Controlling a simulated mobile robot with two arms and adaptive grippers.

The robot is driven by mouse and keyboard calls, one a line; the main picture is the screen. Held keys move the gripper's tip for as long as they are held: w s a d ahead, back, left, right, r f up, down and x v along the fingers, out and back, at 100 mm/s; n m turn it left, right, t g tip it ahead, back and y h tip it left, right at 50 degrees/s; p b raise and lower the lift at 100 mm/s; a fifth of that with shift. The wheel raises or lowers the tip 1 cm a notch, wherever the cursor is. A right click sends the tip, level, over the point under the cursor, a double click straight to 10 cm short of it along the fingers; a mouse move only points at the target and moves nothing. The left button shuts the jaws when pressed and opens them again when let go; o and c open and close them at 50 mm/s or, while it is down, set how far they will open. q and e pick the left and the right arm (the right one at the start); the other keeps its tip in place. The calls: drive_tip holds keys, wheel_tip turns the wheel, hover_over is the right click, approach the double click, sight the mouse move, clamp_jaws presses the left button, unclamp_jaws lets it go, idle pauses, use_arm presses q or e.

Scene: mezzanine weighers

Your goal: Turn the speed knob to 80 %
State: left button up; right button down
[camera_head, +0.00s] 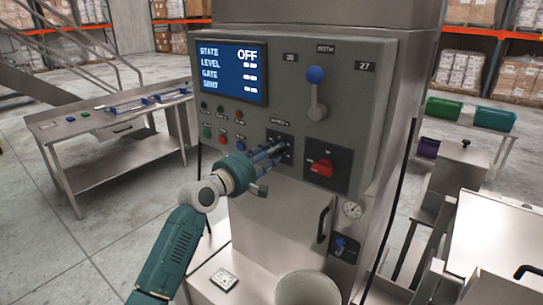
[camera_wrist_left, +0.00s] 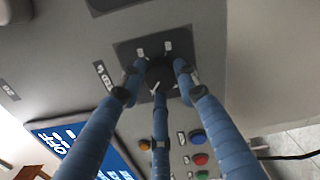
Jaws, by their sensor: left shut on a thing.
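The speed knob (camera_wrist_left: 160,74) is a small dark round knob on a black plate (camera_wrist_left: 178,49) on the grey control panel (camera_head: 349,75). My left gripper (camera_head: 279,151) has its blue fingers closed around the knob; in the left wrist view the fingers (camera_wrist_left: 160,78) surround it from several sides. A light pointer mark shows on the knob, but its scale is too small to read. In the head view the fingers hide most of the knob. My right gripper is not in view.
The display (camera_head: 234,72) reads STATE OFF. A red rotary switch (camera_head: 323,168) sits right of the knob, a blue-tipped lever (camera_head: 316,92) above it, and several push buttons (camera_head: 222,136) to its left. A steel side table (camera_head: 112,122) stands at the left.

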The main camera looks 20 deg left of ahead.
use_arm(q)
drive_tip(key=shift+f+m+b, duration=0.15)
drive_tip(key=shift+m+b, duration=0.5)
drive_tip(key=shift+m, duration=16.15)
drive_tip(key=o, duration=1.2)
drive_tip(key=shift+c, duration=0.2)
